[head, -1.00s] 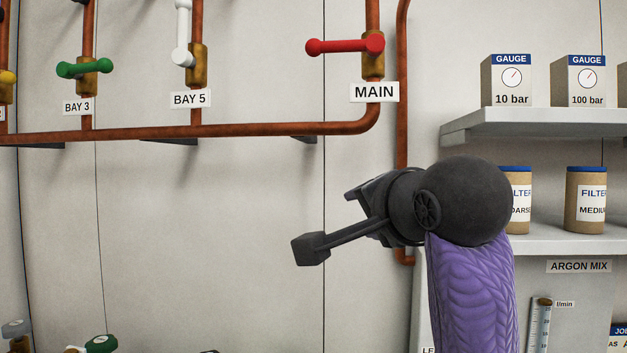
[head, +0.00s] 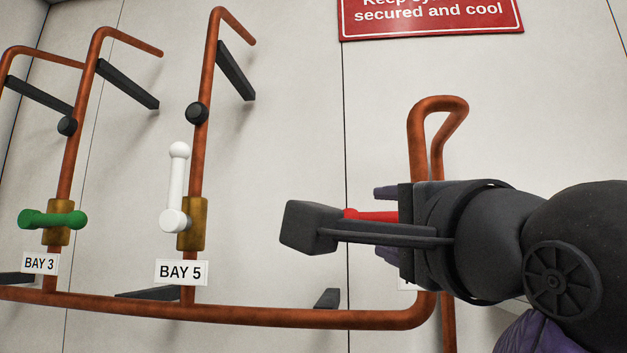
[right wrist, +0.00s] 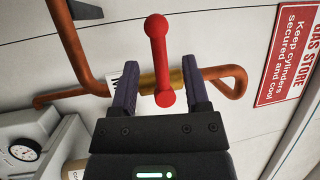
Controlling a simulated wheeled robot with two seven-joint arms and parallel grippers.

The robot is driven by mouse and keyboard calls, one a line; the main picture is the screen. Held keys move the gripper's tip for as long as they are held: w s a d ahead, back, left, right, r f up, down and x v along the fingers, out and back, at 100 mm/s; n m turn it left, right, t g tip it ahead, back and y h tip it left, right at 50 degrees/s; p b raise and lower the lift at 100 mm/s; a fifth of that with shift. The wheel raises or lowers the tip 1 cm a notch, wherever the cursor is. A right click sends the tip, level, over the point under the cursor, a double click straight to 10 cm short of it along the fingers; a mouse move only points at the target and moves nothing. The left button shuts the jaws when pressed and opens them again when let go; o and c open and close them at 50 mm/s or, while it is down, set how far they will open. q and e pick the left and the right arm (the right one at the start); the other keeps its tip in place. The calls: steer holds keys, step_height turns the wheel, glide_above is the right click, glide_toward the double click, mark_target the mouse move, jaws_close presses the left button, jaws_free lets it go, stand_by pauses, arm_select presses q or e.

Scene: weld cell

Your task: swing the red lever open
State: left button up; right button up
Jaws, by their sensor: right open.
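The red lever (right wrist: 158,58) stands out from a brass valve body (right wrist: 176,77) on the copper MAIN pipe. In the right wrist view its lower knob lies between the two fingers of my right gripper (right wrist: 160,85), which is open with a gap on both sides. In the head view only a short piece of the red lever (head: 372,215) shows behind my right gripper (head: 386,222); the rest of the lever and most of the MAIN label are hidden. The lever appears to lie sideways there. My left gripper is in neither view.
To the left stand the white BAY 5 lever (head: 178,180), upright, and the green BAY 3 lever (head: 52,219), sideways. A copper manifold pipe (head: 250,314) runs below them. A red sign (head: 430,18) hangs above. A gauge (right wrist: 24,149) shows in the right wrist view.

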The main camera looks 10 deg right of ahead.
mark_target(372, 222)
steer(key=p+x, duration=0.1)
steer(key=x, duration=0.4)
steer(key=shift+p, duration=0.4)
jaws_close()
steer(key=shift+f, duration=0.1)
stand_by(0.8)
